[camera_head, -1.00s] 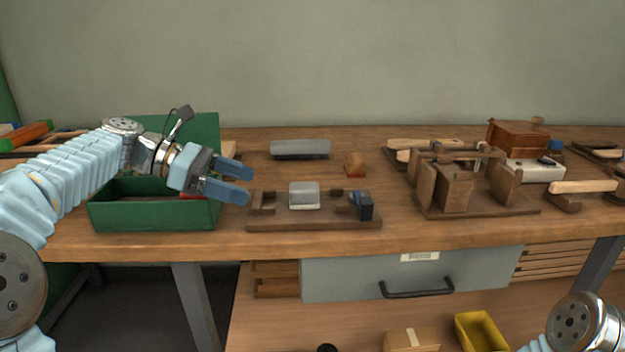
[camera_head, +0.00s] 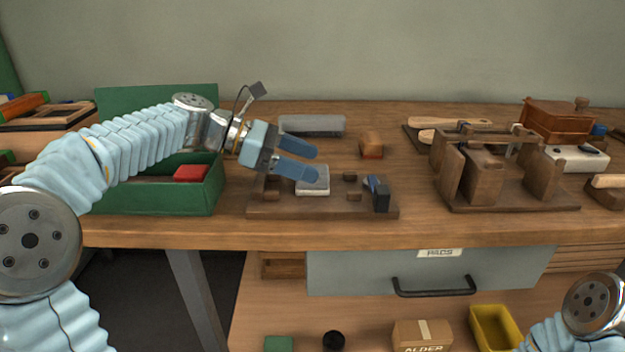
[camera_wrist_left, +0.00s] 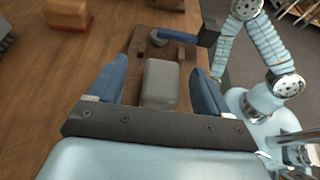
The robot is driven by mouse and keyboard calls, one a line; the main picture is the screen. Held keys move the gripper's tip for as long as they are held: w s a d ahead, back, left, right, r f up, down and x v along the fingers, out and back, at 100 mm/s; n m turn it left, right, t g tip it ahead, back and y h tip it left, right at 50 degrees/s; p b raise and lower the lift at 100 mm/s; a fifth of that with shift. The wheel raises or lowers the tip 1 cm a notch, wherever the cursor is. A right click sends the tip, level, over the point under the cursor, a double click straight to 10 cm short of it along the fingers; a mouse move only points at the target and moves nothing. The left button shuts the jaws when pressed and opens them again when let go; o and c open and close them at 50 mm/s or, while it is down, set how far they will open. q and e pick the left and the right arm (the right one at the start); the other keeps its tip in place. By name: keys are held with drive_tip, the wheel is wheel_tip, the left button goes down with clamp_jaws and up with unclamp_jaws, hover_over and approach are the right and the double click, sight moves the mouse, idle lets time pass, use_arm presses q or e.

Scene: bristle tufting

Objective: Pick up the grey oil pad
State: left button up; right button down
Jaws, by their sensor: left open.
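The grey oil pad (camera_head: 313,184), a small rounded block on a pale base, sits on a brown wooden board (camera_head: 285,210) near the table's front. My left gripper (camera_head: 314,163) is open, its blue fingers pointing right and covering part of the pad in the head view. In the left wrist view the pad (camera_wrist_left: 160,84) shows between the two spread fingers of the left gripper (camera_wrist_left: 157,66), with nothing held. I cannot tell how high the fingers are above it. My right gripper is out of view; only part of that arm shows.
A dark block with a blue part (camera_head: 380,195) stands at the board's right end. A long grey block (camera_head: 312,125) and a small orange-brown block (camera_head: 371,146) lie behind. A green box (camera_head: 150,200) is left, a wooden fixture (camera_head: 500,185) right. A drawer (camera_head: 350,275) is below.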

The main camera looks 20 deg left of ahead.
sight(324, 168)
use_arm(q)
drive_tip(key=x, duration=0.4)
drive_tip(key=shift+s+d+f, duration=0.15)
drive_tip(key=shift+f, duration=0.05)
drive_tip(key=c, duration=1.1)
